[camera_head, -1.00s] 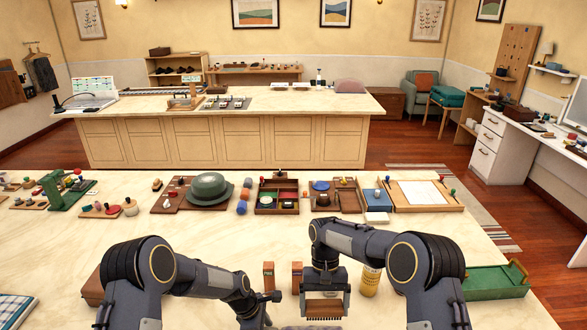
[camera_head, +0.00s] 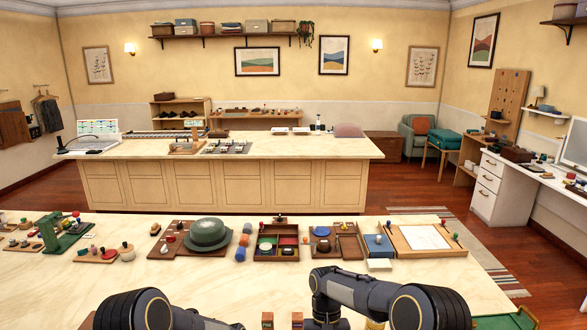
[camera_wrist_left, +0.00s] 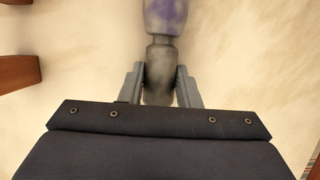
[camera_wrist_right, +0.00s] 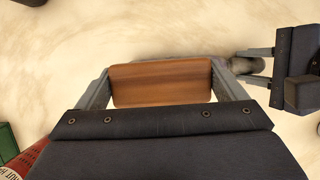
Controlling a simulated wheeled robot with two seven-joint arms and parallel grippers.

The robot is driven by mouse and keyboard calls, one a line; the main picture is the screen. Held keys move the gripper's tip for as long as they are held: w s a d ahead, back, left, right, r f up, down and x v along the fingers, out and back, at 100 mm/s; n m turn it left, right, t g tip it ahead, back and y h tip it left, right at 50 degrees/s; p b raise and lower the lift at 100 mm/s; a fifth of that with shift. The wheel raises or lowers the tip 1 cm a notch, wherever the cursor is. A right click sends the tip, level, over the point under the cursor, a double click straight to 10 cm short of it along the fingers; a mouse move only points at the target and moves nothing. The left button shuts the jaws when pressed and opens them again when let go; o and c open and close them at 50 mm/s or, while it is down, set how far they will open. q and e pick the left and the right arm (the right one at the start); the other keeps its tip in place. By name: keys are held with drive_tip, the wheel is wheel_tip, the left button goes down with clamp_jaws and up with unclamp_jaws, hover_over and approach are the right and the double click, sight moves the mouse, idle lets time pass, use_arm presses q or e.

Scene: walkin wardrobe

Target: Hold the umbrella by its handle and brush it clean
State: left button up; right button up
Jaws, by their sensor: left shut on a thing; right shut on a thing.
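My left gripper (camera_wrist_left: 160,82) is shut on the grey handle (camera_wrist_left: 158,92) of the umbrella in the left wrist view. The umbrella's mottled purple-grey body (camera_wrist_left: 165,16) runs out of the top of that view. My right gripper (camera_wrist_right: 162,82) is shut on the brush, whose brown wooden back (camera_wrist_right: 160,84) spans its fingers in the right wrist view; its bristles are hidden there. My left gripper (camera_wrist_right: 262,66) and a grey part of the umbrella (camera_wrist_right: 240,65) show just to the right of the brush. Both grippers lie below the head view.
A pale marble counter lies under both arms. A green hat (camera_head: 208,234), a compartment box (camera_head: 277,254) and a white-sheet board (camera_head: 425,238) stand along its far side. A red container (camera_wrist_right: 28,160) and a green tray (camera_wrist_right: 8,142) are near my right gripper.

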use_arm(q)
drive_tip(key=o, duration=1.1)
drive_tip(key=shift+c, duration=0.2)
drive_tip(key=v, duration=1.2)
